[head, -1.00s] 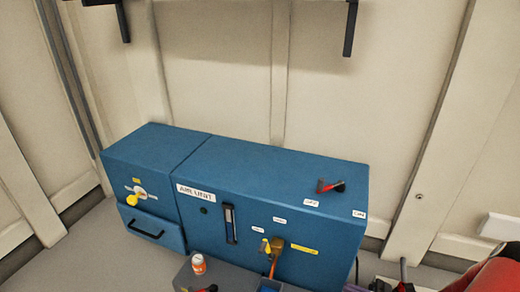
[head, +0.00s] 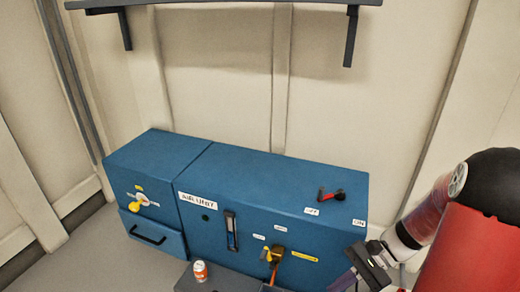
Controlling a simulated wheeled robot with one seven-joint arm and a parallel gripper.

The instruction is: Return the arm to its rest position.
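My arm shows at the right edge in the head view, with a red and black link and a paler wrist section. My gripper (head: 362,270) is at its lower left end, in front of the right end of the blue cabinet (head: 270,185). It points down and left. Its fingertips run toward the bottom edge of the picture, and I cannot see a clear gap between them or anything held.
The cabinet carries a yellow handle (head: 137,205), a red and black lever (head: 331,195) on top and a yellow-orange lever (head: 276,258) in front. An orange and white container (head: 201,271) stands on a grey surface below. A dark shelf (head: 220,4) hangs above.

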